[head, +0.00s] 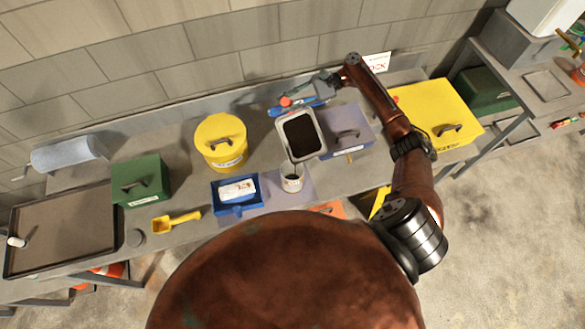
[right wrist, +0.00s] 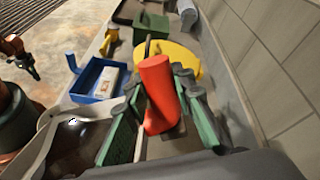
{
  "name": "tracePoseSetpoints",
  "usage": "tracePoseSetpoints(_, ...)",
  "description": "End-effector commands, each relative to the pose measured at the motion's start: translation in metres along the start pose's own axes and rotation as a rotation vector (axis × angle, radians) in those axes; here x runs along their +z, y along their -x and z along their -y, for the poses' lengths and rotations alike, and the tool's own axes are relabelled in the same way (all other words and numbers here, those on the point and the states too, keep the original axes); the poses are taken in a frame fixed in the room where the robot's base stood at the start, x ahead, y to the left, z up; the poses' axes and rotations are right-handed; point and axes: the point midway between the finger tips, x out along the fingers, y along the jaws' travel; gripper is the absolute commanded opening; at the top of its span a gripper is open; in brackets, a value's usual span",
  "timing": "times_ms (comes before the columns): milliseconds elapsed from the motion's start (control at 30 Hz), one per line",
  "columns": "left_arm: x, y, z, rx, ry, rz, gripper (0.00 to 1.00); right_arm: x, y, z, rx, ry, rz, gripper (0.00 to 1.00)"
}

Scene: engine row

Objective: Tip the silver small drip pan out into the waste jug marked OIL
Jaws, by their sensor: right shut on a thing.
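The silver small drip pan (head: 302,134) is held up above the bench with dark liquid in it. My right gripper (right wrist: 158,98) is shut on the pan's red handle (right wrist: 156,88), whose end also shows in the head view (head: 285,101). The pan's near edge is over a small whitish jug (head: 292,183) with a dark inside. A thin dark line runs from that edge to the jug's mouth. The jug's label is too small to read. In the right wrist view only part of the pan (right wrist: 72,143) shows, at lower left. My left gripper is not in view.
A blue bin (head: 233,207) with a white item stands left of the jug. A yellow lidded can (head: 221,142) and a green box (head: 140,180) are farther left. A grey-purple box (head: 346,128) and a yellow box (head: 434,113) stand to the right. A yellow scoop (head: 175,222) lies near the front edge.

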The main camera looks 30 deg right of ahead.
Motion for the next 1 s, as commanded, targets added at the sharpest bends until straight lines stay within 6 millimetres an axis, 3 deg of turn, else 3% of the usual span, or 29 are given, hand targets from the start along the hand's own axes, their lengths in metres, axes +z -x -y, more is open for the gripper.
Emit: tracePoseSetpoints(1000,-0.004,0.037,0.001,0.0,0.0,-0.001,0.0,0.039,-0.007,-0.008,0.001,0.137,-0.103,0.0)
